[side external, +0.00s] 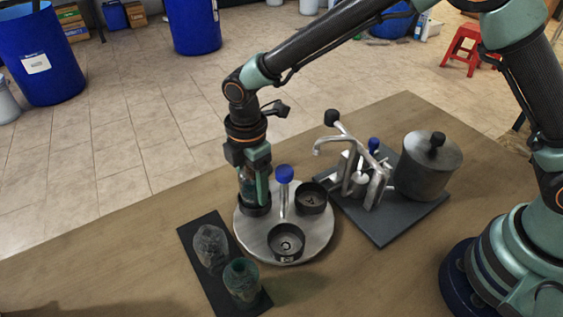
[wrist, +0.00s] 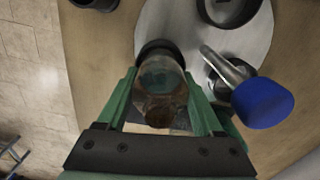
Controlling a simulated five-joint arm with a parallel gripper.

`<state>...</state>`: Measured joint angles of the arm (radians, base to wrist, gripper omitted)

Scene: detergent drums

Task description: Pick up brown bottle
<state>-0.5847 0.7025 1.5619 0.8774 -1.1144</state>
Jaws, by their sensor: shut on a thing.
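My gripper (side external: 255,190) points down at the left edge of a round metal tray (side external: 312,236). Its green fingers are shut on a bottle standing between them. In the wrist view the bottle (wrist: 160,78) looks brownish and glassy, with a darker brown end toward the camera. Its far end is at a black ring-shaped cup (wrist: 157,48) on the tray; I cannot tell whether it rests in the cup or is just above it. In the side view the fingers hide most of the bottle.
A blue-knobbed post (side external: 284,175) rises from the tray beside my gripper, with two more black cups (side external: 286,241) near it. A dark mat (side external: 195,235) holds a clear bottle (side external: 210,246) and a greenish bottle (side external: 242,280). A metal apparatus with a pot (side external: 428,168) stands right.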

